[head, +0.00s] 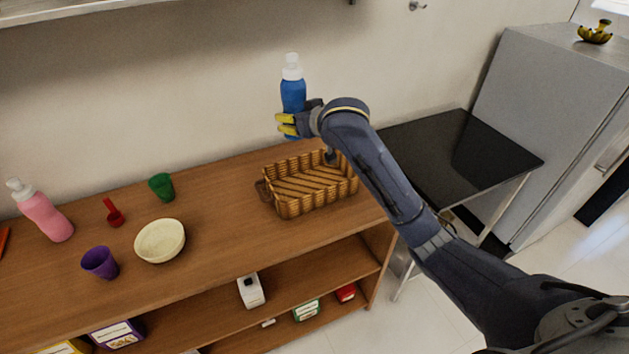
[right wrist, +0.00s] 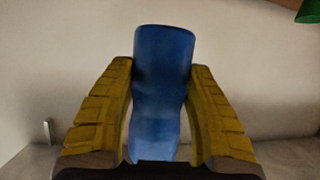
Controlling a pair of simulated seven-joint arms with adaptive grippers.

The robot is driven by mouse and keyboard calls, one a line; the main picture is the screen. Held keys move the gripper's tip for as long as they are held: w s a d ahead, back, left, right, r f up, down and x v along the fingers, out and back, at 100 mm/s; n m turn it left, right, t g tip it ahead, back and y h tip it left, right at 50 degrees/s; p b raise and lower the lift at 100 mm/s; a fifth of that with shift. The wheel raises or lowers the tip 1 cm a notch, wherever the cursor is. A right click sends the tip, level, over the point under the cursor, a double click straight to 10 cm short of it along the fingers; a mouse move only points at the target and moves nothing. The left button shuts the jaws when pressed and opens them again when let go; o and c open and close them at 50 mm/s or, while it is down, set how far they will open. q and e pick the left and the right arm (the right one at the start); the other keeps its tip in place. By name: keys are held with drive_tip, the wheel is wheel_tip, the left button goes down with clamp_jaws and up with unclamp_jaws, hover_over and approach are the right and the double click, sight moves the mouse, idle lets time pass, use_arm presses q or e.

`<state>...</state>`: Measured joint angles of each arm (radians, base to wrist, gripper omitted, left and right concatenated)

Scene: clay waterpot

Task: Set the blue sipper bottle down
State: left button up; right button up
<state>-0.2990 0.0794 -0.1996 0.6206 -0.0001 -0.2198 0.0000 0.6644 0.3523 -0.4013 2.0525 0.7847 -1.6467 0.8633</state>
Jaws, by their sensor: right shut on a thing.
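The blue sipper bottle (head: 293,92) has a white cap and is upright in the head view, above the back of the wooden shelf top. My right gripper (head: 286,125) is shut on its lower part with yellow fingers. In the right wrist view the blue bottle (right wrist: 163,90) stands between the two yellow fingers of the right gripper (right wrist: 160,115). In the head view the bottle appears above and behind the wicker basket. My left gripper is not in view.
A wicker basket (head: 286,206) sits on the wooden shelf top (head: 215,230). To its left are a cream bowl (head: 160,241), green cup (head: 162,187), red scoop (head: 114,216), purple cup (head: 100,263) and pink bottle (head: 45,213). A black-topped table (head: 455,150) stands right.

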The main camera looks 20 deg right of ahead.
sight(317, 192)
wheel_tip(317, 192, down, 19)
drive_tip(key=shift+a+r, duration=0.1)
idle(0.6)
drive_tip(key=o, duration=1.5)
drive_tip(key=v, duration=1.2)
